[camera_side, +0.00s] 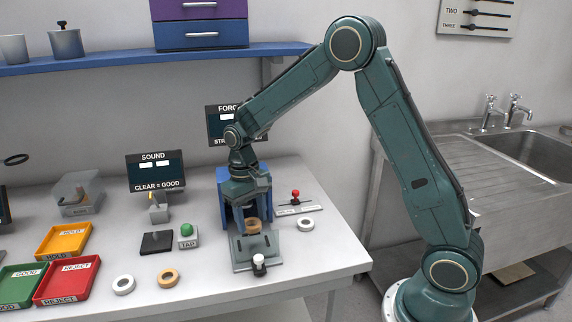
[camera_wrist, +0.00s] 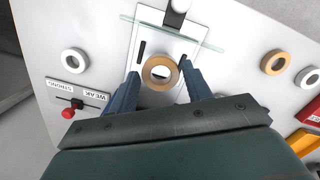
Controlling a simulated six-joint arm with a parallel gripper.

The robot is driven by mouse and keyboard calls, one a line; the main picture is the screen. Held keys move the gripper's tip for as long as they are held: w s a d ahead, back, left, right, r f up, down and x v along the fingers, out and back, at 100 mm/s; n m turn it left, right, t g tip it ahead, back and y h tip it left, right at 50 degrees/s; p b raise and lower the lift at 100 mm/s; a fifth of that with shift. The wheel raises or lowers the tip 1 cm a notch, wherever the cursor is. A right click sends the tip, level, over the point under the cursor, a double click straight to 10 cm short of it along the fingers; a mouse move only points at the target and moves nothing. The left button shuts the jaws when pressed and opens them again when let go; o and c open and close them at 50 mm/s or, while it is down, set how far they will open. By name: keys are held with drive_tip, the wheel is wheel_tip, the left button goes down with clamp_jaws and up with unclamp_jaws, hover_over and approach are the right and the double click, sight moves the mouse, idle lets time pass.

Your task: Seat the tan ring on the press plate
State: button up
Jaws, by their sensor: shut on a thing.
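A tan ring (camera_side: 252,227) is between the jaws of my gripper (camera_side: 251,219), which is shut on it. In the wrist view the ring (camera_wrist: 160,87) lies flat-on between the two blue-grey fingertips (camera_wrist: 161,76). The grey press plate (camera_side: 258,249) is below the ring, and it also shows in the wrist view (camera_wrist: 152,30) with two dark slots. The ring appears over the plate's inner part; whether it touches the plate I cannot tell. A small pale spot shows through the ring's hole. The blue press frame (camera_side: 225,187) stands behind, partly hidden by my gripper.
Another tan ring (camera_side: 168,278) and a white ring (camera_side: 123,285) lie left of the plate; a second white ring (camera_side: 306,224) lies right. A white-topped knob (camera_side: 259,262) stands at the plate's front. A red-knobbed slider (camera_side: 295,200), a green TAP button (camera_side: 186,230) and trays (camera_side: 68,282) are nearby.

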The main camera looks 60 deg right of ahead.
sight(252, 232)
drive_tip(key=shift+f, duration=1.05)
drive_tip(key=shift+f, duration=0.2)
drive_tip(key=shift+f, duration=1)
drive_tip(key=shift+f, duration=0.4)
drive_tip(key=o, duration=0.8)
drive_tip(key=shift+r, duration=0.1)
drive_tip(key=r, duration=0.4)
drive_tip(key=w+r, duration=0.1)
drive_tip(key=r, duration=0.8)
drive_tip(key=shift+w+d+r, duration=0.25)
drive_tip(key=shift+w, duration=0.05)
